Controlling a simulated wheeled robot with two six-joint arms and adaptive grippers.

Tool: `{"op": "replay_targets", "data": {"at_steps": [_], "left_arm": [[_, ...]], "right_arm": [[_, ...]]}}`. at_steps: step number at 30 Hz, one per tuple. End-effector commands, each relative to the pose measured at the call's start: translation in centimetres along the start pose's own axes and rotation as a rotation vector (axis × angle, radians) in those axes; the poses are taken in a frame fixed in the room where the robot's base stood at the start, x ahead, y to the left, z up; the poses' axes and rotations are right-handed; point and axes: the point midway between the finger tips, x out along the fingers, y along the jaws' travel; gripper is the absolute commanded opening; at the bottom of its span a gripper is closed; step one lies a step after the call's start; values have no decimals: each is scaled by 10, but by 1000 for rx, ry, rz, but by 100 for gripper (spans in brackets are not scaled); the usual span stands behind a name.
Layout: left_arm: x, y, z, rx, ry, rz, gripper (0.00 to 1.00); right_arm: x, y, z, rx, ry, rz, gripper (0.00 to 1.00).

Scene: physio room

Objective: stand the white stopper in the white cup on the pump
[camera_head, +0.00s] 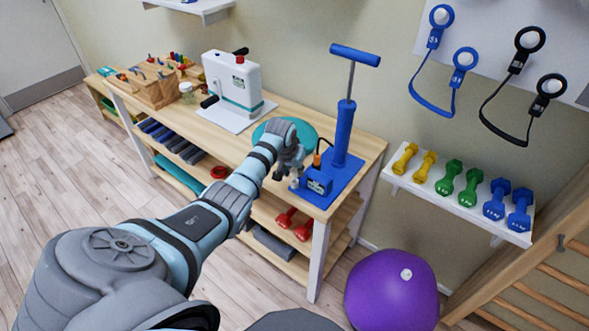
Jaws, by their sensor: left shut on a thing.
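The blue pump (343,132) stands upright on a blue base (345,181) at the right end of the wooden bench, with a blue box (319,181) at its foot. My left gripper (290,171) reaches in over the bench's front edge, just left of that box, with its fingers pointing down. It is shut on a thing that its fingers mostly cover. A small whitish piece (294,184) shows at the fingertips; I cannot tell whether it is the stopper or the cup. My right gripper is out of view.
A purple ball (392,295) with a white spot on it is on the floor at the right. A teal disc (301,133) lies on the bench (373,146) behind my gripper. A white cranked machine (232,84) stands further left. Dumbbells line a wall shelf (459,207).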

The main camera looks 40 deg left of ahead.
Motion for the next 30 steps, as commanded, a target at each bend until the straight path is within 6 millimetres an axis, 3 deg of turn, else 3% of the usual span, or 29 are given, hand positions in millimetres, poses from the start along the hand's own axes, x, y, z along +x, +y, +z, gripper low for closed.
{"op": "replay_targets", "data": {"at_steps": [30], "left_arm": [[19, 0, 8, 0, 0, 0, 6]], "right_arm": [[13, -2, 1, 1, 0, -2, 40]]}}
